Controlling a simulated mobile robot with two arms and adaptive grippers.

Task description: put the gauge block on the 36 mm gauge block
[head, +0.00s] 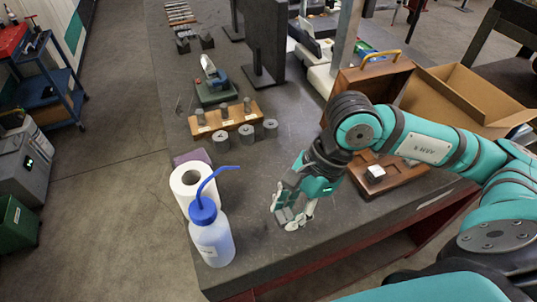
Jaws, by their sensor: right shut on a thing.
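My right gripper (292,216) hangs low over the front part of the dark bench, right of the blue-capped bottle. It is shut on a small grey piece, apparently the gauge block, mostly hidden by the fingers. I cannot tell whether the piece touches the bench. A silvery block with a pale top (376,173) sits in the brown wooden case, right of the gripper and partly under my right arm. It may be the 36 mm gauge block, but no marking can be read. My left gripper is not in view.
A wash bottle (212,238) and a paper roll (190,184) stand left of the gripper. Behind are several grey cylinders (246,134) by a wooden pin rack (224,119). The open wooden case (408,172) and a cardboard box (455,92) lie right. The bench middle is clear.

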